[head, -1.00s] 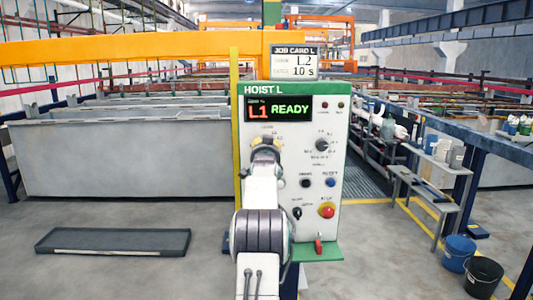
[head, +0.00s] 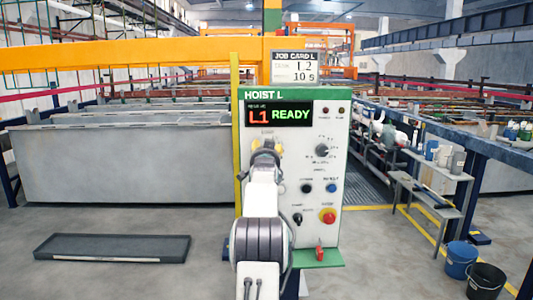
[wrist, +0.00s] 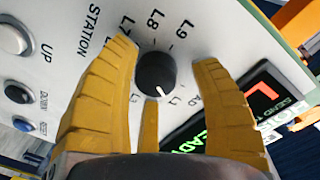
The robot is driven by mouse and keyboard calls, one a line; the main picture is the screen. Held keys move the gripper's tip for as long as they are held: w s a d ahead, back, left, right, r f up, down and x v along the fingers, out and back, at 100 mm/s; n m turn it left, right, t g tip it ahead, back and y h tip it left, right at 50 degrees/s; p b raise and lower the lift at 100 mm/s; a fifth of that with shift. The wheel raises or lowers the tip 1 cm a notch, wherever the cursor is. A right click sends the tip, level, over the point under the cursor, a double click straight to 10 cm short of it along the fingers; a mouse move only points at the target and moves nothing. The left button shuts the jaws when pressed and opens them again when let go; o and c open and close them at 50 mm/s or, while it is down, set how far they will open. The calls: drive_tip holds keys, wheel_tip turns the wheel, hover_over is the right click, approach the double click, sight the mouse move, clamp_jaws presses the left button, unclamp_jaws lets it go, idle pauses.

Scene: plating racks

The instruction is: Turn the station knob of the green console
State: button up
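The green-topped console (head: 335,200), marked HOIST L, stands upright ahead of my arm. Its display (head: 279,114) reads L1 READY. In the wrist view the black station knob (wrist: 156,74) sits among labels including L7, L8 and L9. Its white mark points down and slightly right, near a partly hidden label that looks like L1. My gripper (wrist: 163,57) is open, with yellow fingers on either side of the knob and gaps between. In the head view my gripper (head: 267,147) covers the station knob. Whether the fingertips touch the panel is unclear.
A job card (head: 294,67) above the console reads L2 and 10 s. Another knob (head: 322,150), small buttons and a red stop button (head: 327,215) are right of my gripper. A grey tray (head: 112,247) lies left on the floor; buckets (head: 461,259) stand right.

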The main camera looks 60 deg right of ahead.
drive_tip(key=shift+o, duration=0.4)
drive_tip(key=shift+f, duration=0.1)
drive_tip(key=shift+s, duration=0.1)
drive_tip(key=v, duration=1.1)
drive_tip(key=shift+a, duration=0.4)
